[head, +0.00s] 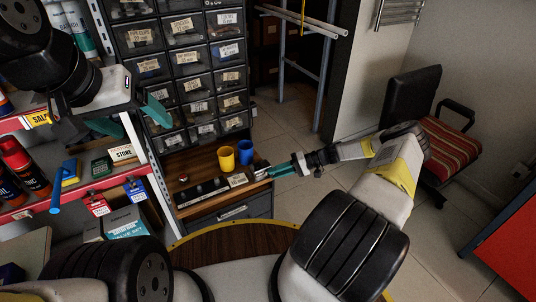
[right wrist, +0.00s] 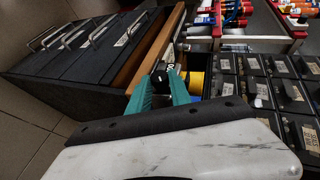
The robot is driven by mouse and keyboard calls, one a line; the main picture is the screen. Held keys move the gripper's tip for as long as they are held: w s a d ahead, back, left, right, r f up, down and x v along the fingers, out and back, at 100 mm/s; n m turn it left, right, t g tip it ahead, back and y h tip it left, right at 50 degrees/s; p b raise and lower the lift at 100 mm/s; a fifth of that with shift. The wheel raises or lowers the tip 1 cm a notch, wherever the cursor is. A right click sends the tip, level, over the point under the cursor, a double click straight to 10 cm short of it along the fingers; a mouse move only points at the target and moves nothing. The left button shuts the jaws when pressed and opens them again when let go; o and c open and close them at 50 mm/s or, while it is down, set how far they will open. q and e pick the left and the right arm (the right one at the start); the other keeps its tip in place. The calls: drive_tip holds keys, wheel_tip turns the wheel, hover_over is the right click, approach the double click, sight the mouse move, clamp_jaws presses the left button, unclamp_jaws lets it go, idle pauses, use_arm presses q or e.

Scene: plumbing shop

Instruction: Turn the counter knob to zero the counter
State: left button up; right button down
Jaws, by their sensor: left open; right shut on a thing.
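The counter (head: 261,171) is a small pale device at the right end of a dark strip on the wooden bench top, and my right gripper (head: 270,171) reaches it from the right. In the right wrist view, the dark counter knob (right wrist: 168,78) sits between the teal fingers of my right gripper (right wrist: 166,84), which are shut on it. The counter's digits cannot be read. My left gripper (head: 130,117) is open and empty at the upper left, in front of the shelf and drawers, away from the counter.
Yellow (head: 227,158) and blue (head: 246,152) cups stand just behind the counter. A labelled drawer cabinet (head: 186,60) rises behind the bench (head: 200,168). Red-edged shelves (head: 75,203) with bottles are at left. A striped chair (head: 440,150) stands at right, with open floor before it.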

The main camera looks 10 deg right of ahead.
drive_tip(key=m+y, duration=0.1)
drive_tip(key=y, duration=0.1)
drive_tip(key=f+m+y, duration=0.1)
drive_tip(key=y, duration=0.2)
drive_tip(key=shift+f, duration=0.1)
drive_tip(key=shift+d+y, duration=0.1)
drive_tip(key=shift+y, duration=0.3)
idle(0.3)
drive_tip(key=c, duration=1.2)
unclamp_jaws()
